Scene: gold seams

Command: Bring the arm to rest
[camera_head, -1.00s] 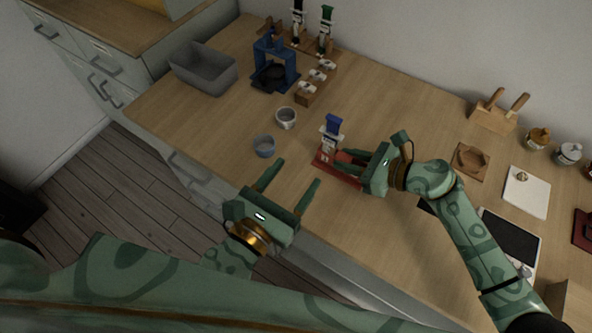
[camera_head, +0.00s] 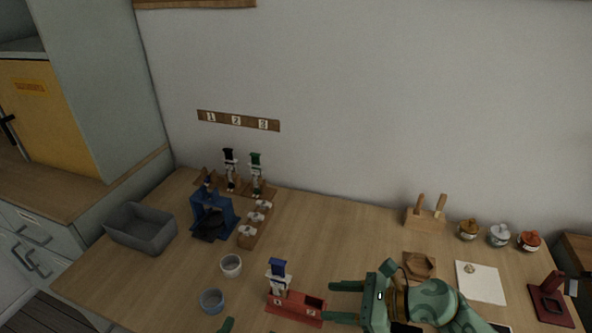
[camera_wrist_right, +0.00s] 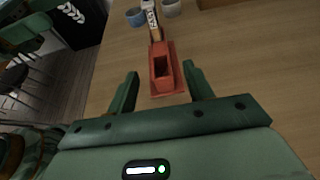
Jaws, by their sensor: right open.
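My right gripper (camera_head: 340,302) is at the bottom of the head view, just right of a red stand (camera_head: 296,309), fingers pointing left at it. Its fingers are apart with nothing held between them. In the right wrist view my right gripper (camera_wrist_right: 160,80) is open, and the red stand with its empty square socket (camera_wrist_right: 163,84) lies beyond the fingertips. A blue-capped tube (camera_head: 278,270) stands upright at the stand's left end. Only a green tip of my left gripper (camera_head: 227,325) shows at the bottom edge, so its jaws are hidden.
A grey cup (camera_head: 231,267) and a blue-grey cup (camera_head: 211,300) stand left of the red stand. A blue press (camera_head: 212,217) and a grey bin (camera_head: 140,229) are farther left. A wooden hexagon tray (camera_head: 420,266) and white board (camera_head: 481,284) lie right. The table's middle back is clear.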

